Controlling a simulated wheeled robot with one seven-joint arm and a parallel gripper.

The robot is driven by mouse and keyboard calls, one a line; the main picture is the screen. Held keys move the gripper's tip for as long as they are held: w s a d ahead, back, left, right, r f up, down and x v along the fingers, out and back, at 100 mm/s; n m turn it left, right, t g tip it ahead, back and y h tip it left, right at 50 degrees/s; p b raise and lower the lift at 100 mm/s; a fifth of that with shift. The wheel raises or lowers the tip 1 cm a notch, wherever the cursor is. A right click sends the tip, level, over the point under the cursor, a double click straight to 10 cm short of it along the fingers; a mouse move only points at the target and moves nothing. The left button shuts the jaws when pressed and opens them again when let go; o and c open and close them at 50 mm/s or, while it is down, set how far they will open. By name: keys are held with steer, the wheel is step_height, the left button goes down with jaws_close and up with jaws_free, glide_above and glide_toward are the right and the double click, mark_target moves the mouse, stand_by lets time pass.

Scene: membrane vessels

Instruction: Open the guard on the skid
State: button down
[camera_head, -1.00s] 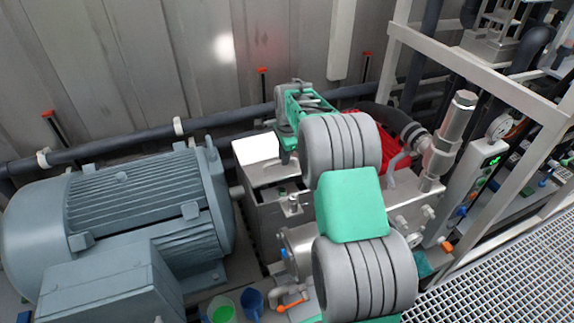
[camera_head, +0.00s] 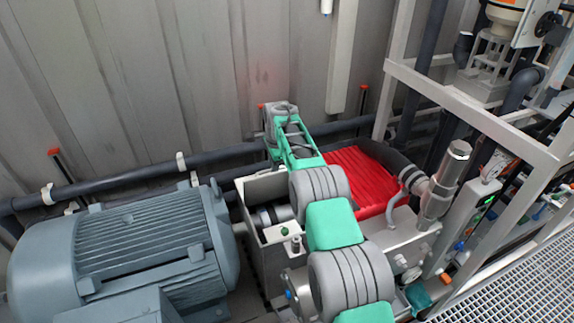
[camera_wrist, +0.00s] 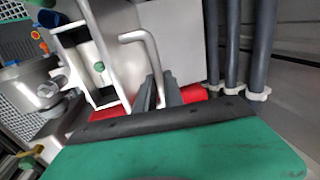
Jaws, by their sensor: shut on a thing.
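The guard is a grey metal cover (camera_head: 262,187) on the box beside the motor. It stands raised at the back of the box, whose top is open and shows a round coupling (camera_head: 275,214) inside. In the wrist view a bent metal handle (camera_wrist: 150,50) runs down between the dark fingers of my gripper (camera_wrist: 158,94), which is shut on it. A flat metal plate (camera_wrist: 180,40) shows behind the handle. In the head view my arm covers the fingers and the handle.
A large grey motor (camera_head: 135,250) stands left of the box. A red ribbed part (camera_head: 362,180) and a metal cylinder (camera_head: 442,185) are to the right, near a pale frame (camera_head: 475,105). A dark pipe (camera_head: 120,170) runs along the wall behind.

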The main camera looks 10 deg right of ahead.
steer(key=shift+w+a+f+p, duration=0.1)
steer(key=shift+w+f+p, duration=0.2)
steer(key=shift+w+f, duration=0.05)
stand_by(0.3)
steer(key=c, duration=1.7)
jaws_free()
steer(key=shift+w, duration=0.1)
steer(key=shift+o, duration=1.2)
steer(key=shift+w+r, duration=0.1)
steer(key=b+v, duration=0.1)
steer(key=v, duration=0.7)
steer(key=shift+b, duration=0.4)
